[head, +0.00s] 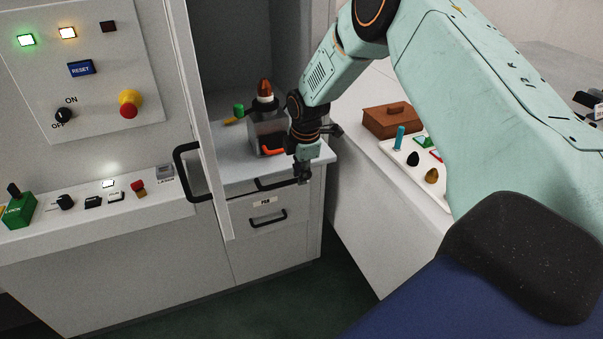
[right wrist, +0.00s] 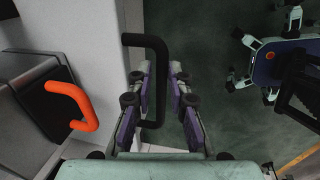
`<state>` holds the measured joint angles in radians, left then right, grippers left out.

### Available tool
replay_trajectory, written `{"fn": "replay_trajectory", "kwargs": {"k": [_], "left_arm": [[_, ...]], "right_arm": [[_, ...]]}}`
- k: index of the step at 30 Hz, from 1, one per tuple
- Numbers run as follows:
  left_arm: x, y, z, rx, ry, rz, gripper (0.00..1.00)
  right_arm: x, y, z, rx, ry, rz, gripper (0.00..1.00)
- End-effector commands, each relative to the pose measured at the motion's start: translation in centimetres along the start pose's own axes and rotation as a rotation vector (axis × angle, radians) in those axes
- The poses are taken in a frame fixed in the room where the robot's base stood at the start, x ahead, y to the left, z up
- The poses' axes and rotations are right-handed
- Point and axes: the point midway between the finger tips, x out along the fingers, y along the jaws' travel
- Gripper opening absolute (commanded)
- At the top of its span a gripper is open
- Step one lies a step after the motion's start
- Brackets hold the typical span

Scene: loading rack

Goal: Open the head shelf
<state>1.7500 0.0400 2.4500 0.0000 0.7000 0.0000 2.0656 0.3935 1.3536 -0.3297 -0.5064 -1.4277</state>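The cabinet below the worktop has a pale upper drawer front (head: 238,195) with a black bar handle (head: 272,184). It looks shut. A lower front with a small label (head: 265,202) carries another black handle (head: 268,217). I cannot tell which is called the head shelf. My right gripper (head: 303,178) points down at the right end of the upper handle. In the right wrist view, a black handle (right wrist: 157,75) lies between the fingers of my right gripper (right wrist: 160,92). They are apart, with a gap beside the right finger. My left gripper is not in view.
An open door (head: 206,120) with a black handle (head: 185,172) stands left of the drawers. A grey device with an orange handle (head: 272,151) sits on the worktop. A brown box (head: 388,119) is on the right counter. The dark floor (head: 310,300) ahead is clear.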

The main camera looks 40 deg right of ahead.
Motion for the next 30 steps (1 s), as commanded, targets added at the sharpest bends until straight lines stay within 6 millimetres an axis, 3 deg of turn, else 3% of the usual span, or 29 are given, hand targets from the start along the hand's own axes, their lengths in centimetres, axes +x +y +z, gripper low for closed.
{"fn": "replay_trajectory", "kwargs": {"k": [5, 17, 30], "left_arm": [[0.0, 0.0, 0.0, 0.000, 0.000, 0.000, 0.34], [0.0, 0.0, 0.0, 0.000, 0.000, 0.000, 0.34], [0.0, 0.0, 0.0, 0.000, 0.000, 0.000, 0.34]], "right_arm": [[0.0, 0.1, 0.0, 0.000, 0.000, 0.001, 0.36], [-0.9, 0.2, 0.0, 0.000, 0.001, 0.004, 0.36], [-9.0, 0.1, 0.0, 0.000, 0.002, 0.005, 0.36]]}}
